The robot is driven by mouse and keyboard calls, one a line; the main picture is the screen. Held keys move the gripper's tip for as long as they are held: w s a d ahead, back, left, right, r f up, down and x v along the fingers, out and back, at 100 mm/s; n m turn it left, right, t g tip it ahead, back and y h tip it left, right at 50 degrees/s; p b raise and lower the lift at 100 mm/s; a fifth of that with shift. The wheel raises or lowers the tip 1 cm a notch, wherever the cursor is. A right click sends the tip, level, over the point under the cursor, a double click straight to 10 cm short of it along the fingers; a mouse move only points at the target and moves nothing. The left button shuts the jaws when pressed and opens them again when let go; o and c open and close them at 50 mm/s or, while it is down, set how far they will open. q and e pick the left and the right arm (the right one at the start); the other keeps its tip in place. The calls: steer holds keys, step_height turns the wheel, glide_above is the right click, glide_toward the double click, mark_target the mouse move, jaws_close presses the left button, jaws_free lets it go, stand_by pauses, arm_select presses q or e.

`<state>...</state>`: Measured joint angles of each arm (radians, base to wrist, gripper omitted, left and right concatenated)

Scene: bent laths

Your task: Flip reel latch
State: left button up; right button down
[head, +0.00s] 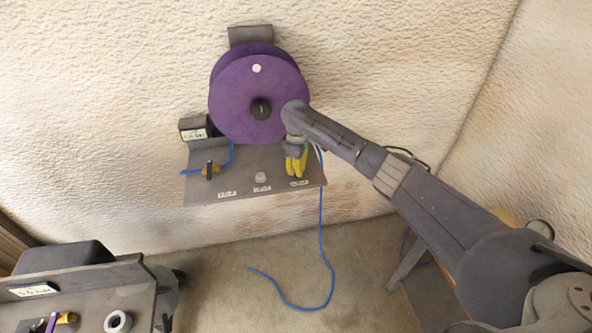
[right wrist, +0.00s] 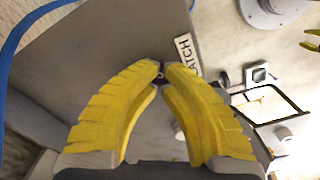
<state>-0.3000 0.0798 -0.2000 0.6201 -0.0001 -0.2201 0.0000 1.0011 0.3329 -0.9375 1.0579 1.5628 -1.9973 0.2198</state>
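A purple reel (head: 235,105) with a black hub (head: 261,109) stands upright at the back of a grey shelf (head: 215,165) on the wall. My right gripper (head: 296,174) points down at the shelf's right end, over the rightmost label. In the right wrist view its yellow fingers (right wrist: 163,68) come together at the tips around a small dark piece, which seems to be the latch (right wrist: 161,73). The fingers hide most of the latch. My left gripper is not in view.
A blue line (head: 322,230) hangs from the shelf's right end and curls below. A second grey bench (head: 85,285) with parts is at lower left.

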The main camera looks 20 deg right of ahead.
steer(key=shift+f, duration=0.5)
steer(key=shift+r, duration=0.1)
stand_by(0.3)
steer(key=shift+r, duration=3.45)
